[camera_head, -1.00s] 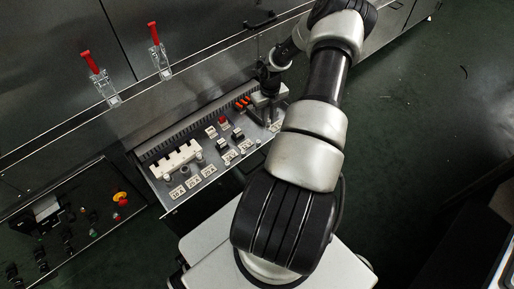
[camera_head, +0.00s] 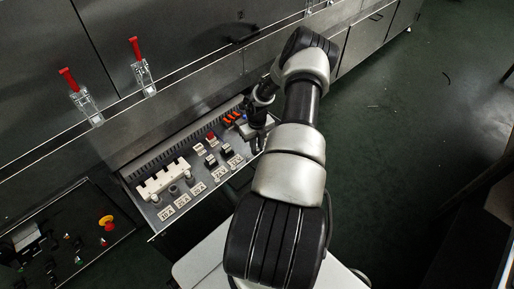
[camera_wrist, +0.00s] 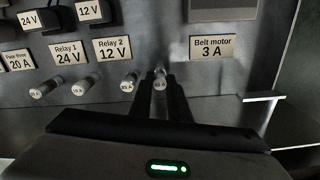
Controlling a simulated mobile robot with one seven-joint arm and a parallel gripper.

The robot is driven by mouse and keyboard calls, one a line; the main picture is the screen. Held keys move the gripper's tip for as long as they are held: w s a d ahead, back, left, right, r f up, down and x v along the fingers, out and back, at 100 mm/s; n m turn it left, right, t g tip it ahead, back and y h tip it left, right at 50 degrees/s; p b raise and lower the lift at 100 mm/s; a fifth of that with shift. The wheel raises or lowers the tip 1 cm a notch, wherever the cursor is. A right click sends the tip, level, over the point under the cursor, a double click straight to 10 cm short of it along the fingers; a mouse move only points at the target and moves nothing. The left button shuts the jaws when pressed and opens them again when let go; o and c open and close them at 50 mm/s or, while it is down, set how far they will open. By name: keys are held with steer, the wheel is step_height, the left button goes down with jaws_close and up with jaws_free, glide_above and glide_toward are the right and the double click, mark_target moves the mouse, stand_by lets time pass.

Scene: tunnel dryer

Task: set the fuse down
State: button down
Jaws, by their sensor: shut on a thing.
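My gripper (camera_wrist: 159,84) is shut on a small pale cylindrical fuse (camera_wrist: 160,79), seen end-on between the two dark fingers in the wrist view. The printing on its end is too small to read surely. The held fuse is over the metal panel, left of and below the "Belt motor 3 A" label (camera_wrist: 212,47). I cannot tell whether its far end touches the panel. In the head view my gripper (camera_head: 257,143) is at the panel's right end, and the fuse cannot be made out there.
The open panel (camera_head: 150,213) holds a white block (camera_head: 163,180) and switches. Bare metal lies right of the held fuse.

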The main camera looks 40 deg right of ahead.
steer(key=c, duration=1.7)
jaws_free()
steer(key=shift+o, duration=0.2)
step_height(320, 180, up, 12)
steer(key=p, duration=0.4)
steer(key=shift+r, duration=0.15)
